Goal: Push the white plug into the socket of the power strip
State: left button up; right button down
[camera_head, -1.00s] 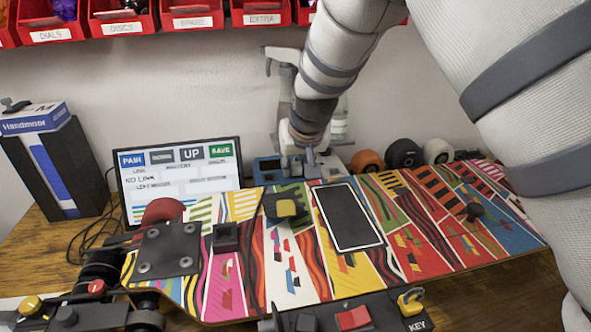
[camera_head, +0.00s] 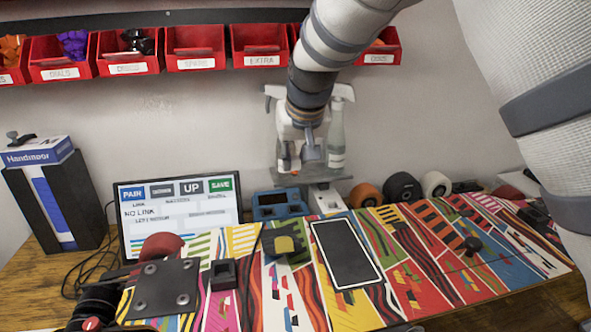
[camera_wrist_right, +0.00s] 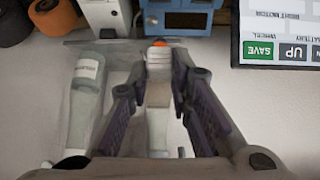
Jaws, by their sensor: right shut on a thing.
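My right gripper (camera_head: 312,160) hangs in front of the wall, above the back edge of the table. The plug is hard to make out in the head view. The white power strip (camera_head: 328,201) stands at the back, below the gripper and right of a blue device. It also shows in the wrist view (camera_wrist_right: 108,16), apart from the plug. My left gripper is not in view.
The blue device (camera_head: 280,205) stands left of the strip, and wheels (camera_head: 402,188) stand to its right. A spray bottle (camera_head: 337,130) is behind the gripper. The patterned skateboard (camera_head: 460,270) fills the front. A screen (camera_head: 178,212) stands at the left.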

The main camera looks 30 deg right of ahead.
jog(key=shift+s+d+r, duration=0.1)
jog(key=shift+d, duration=0.4)
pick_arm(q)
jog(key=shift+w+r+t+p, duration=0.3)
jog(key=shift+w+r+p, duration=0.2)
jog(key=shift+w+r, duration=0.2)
pick_arm(e)
jog(key=s+d, duration=0.1)
jog(key=d, duration=0.7)
jog(key=shift+s, duration=0.3)
jog(key=shift+f, duration=0.3)
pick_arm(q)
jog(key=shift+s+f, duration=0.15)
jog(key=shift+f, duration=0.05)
pick_arm(e)
jog(key=shift+f, duration=3.6)
jog(key=shift+f, duration=0.65)
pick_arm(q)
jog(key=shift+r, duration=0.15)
